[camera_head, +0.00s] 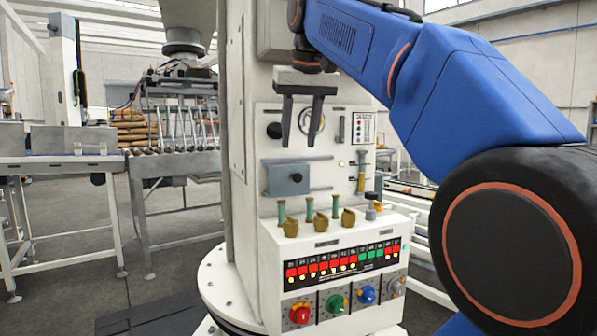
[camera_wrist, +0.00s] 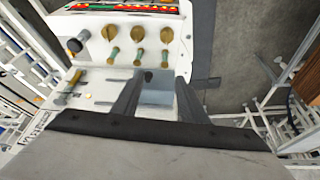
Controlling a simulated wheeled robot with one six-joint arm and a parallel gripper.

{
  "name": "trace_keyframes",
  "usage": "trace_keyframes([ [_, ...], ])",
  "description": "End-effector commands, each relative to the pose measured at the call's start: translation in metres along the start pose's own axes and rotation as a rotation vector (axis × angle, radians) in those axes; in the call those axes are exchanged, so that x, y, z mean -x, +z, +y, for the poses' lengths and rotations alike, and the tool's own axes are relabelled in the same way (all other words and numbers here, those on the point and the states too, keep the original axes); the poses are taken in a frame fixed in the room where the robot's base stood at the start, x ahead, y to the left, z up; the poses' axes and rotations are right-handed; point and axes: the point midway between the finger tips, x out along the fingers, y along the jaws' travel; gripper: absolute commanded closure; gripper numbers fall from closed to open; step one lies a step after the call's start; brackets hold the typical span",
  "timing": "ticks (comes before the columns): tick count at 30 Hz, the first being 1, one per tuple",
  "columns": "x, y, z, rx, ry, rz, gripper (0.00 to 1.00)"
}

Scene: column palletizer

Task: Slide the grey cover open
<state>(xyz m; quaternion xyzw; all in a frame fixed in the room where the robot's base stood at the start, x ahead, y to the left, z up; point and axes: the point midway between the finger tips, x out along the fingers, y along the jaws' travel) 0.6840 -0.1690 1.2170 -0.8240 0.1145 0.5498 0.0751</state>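My gripper (camera_head: 298,146) is open and empty, fingers pointing down. In the head view it appears above the cover, apart from it. The gripper also shows in the wrist view (camera_wrist: 158,77). What lies behind the cover is hidden.
Below the cover a console (camera_head: 340,238) carries several green and tan levers, lit red and green indicators and coloured knobs. A round gauge (camera_head: 312,122) and a vertical slider (camera_head: 361,178) sit on the panel. The rails extend right of the cover, where the panel looks clear.

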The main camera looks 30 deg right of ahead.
Motion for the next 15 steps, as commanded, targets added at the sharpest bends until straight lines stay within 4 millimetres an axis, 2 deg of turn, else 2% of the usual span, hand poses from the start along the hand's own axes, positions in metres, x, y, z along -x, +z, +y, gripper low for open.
trace_keyframes([
  [1, 0.011, -0.013, 0.005, -0.014, 0.005, 0.002, 0.61],
  [3, 0.024, -0.025, 0.010, -0.028, 0.011, 0.001, 0.61],
  [7, 0.041, -0.038, 0.018, -0.048, 0.019, 0.000, 0.61],
  [11, 0.047, -0.043, 0.021, -0.057, 0.022, -0.002, 0.61],
  [15, 0.042, -0.044, 0.021, -0.058, 0.022, -0.004, 0.61],
])
